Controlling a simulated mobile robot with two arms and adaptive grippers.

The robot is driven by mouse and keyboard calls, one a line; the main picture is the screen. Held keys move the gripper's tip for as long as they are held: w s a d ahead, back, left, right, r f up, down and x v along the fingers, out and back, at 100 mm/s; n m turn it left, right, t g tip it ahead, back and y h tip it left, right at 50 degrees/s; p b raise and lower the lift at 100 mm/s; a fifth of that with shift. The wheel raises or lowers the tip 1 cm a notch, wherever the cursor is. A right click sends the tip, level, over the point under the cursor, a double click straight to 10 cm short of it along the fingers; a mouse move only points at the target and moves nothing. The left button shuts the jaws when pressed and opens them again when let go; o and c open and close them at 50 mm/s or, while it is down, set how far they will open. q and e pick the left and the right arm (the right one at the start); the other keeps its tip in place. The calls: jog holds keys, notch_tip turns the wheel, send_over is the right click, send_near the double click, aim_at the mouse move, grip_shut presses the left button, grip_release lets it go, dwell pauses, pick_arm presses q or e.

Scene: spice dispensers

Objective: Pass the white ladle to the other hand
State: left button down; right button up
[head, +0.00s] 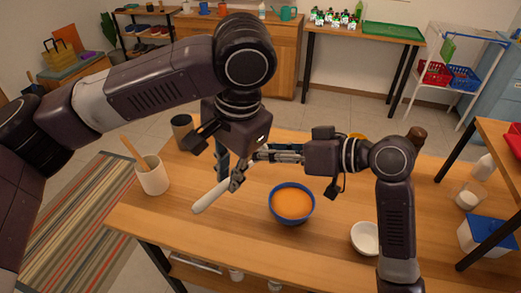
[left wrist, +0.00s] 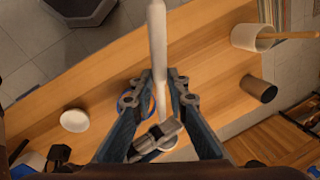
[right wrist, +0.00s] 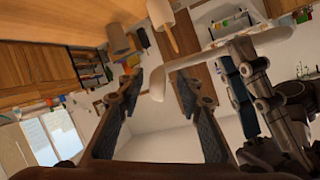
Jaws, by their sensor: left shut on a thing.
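The white ladle (head: 209,197) is held up over the table, its thick white end pointing down and left in the head view. My left gripper (head: 238,180) is shut on it; in the left wrist view the white shaft (left wrist: 158,60) runs between the fingers (left wrist: 160,82). My right gripper (head: 257,152) is close beside the left one, coming from the right. In the right wrist view its fingers (right wrist: 163,88) are spread, and a bent white part of the ladle (right wrist: 205,56) shows between and beyond them. Whether it touches a finger cannot be told.
A blue bowl with orange contents (head: 291,203) stands just below the grippers. A white dish (head: 365,238) is to its right. A white crock with a wooden utensil (head: 152,175) and a dark cup (head: 183,130) stand at the left. The front middle of the table is clear.

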jog(key=shift+w+a+f, duration=0.1)
jog(key=shift+w+a, duration=0.05)
jog(key=shift+a, duration=0.1)
grip_shut()
pick_arm(q)
jog(key=c, duration=1.8)
grip_release()
jog(key=shift+r, duration=0.1)
